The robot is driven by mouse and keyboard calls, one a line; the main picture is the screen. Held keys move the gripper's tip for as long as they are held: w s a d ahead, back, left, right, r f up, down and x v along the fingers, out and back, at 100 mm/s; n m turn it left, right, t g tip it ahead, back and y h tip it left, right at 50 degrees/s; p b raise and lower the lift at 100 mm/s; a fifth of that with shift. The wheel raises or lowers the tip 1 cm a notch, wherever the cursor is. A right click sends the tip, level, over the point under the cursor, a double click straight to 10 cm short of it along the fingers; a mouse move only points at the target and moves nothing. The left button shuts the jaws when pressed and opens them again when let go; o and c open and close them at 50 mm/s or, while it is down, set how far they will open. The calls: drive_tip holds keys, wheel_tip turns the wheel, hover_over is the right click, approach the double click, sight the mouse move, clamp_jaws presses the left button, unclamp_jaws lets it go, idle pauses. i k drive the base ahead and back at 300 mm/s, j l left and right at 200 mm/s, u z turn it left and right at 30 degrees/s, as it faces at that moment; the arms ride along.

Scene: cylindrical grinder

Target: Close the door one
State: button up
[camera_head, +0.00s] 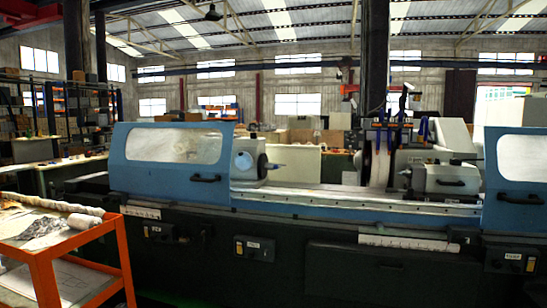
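The cylindrical grinder has two blue sliding doors with windows. The left door (135,177) is at the left, with a dark handle (205,178) near its lower right corner. The right door (490,170) is at the right and cut off by the picture edge; its dark handle (506,198) is near its lower left. The doors stand far apart, with a wide opening between them. No marking shows which is door one. My gripper is not in view.
In the opening are a grey workhead (248,158), a grinding wheel (378,165) and a tailstock (445,179). An orange cart (45,270) with a cloth and rolls on top stands at the front left, before the grinder. Dark lower panels (365,274) line the grinder's front.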

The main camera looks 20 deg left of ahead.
sight(190, 146)
drive_tip(key=u, duration=1.6)
drive_tip(key=i+j+u, duration=1.3)
drive_tip(key=i+u, duration=0.45)
drive_tip(key=i, duration=3.7)
drive_tip(key=i+z, duration=0.1)
drive_tip(key=i, duration=0.85)
drive_tip(key=i+z, duration=0.15)
drive_tip(key=i, duration=0.8)
drive_tip(key=i+l+z, duration=0.2)
drive_tip(key=i+z, duration=0.65)
drive_tip(key=i+j+z, duration=0.2)
drive_tip(key=i+z, duration=0.25)
drive_tip(key=i, duration=0.15)
drive_tip(key=i+j+z, duration=0.3)
drive_tip(key=i+z, duration=0.15)
drive_tip(key=i+l+z, duration=0.2)
drive_tip(key=i+z, duration=0.2)
drive_tip(key=i, duration=0.2)
drive_tip(key=i+z, duration=0.45)
drive_tip(key=i+j+z, duration=0.25)
drive_tip(key=i+z, duration=0.15)
drive_tip(key=i, duration=0.3)
